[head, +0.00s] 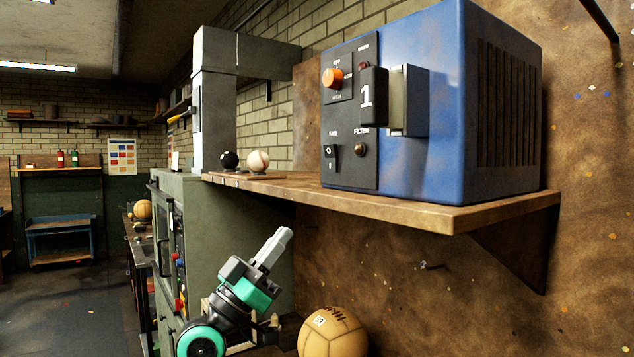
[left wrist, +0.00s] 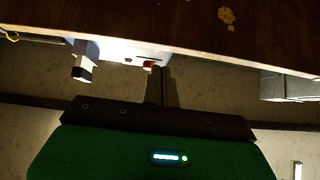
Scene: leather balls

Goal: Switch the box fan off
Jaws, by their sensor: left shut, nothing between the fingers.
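The blue box fan (head: 440,110) stands on a wooden shelf, its dark control panel (head: 350,175) facing left. I cannot tell which way the rocker is pressed. My left gripper (head: 285,236) is shut and empty, below the shelf and left of the fan, pointing up and right, clear of the panel. My right gripper is not in view.
The shelf (head: 400,205) overhangs the space right of my gripper. A tan leather ball (head: 332,335) lies low beside my arm. A black ball (head: 229,160) and a cream ball (head: 258,161) sit at the shelf's left end. A green-grey cabinet (head: 235,225) stands behind my arm.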

